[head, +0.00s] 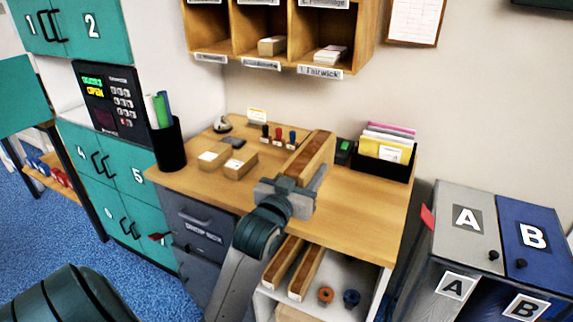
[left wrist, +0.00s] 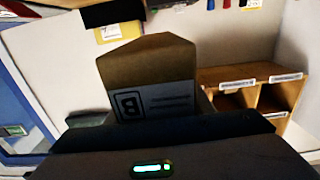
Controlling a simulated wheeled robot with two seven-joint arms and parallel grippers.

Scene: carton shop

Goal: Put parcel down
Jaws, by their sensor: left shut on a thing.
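My left gripper (head: 290,188) is over the front of the wooden desk (head: 362,212). It is shut on a brown cardboard parcel (head: 312,152), which stands up from the jaws near the middle of the desk. In the left wrist view, which is upside down, the parcel (left wrist: 148,62) shows a brown face and a white label with a B. The wrist housing hides the parcel's near end. I cannot tell whether the parcel touches the desk. My right gripper is not in view.
Two small cartons (head: 240,164) lie on the desk's left, by a black pen cup (head: 167,145). Stamps (head: 278,135) and a file holder (head: 384,158) stand behind. Grey A (head: 468,218) and blue B (head: 533,236) bins stand right.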

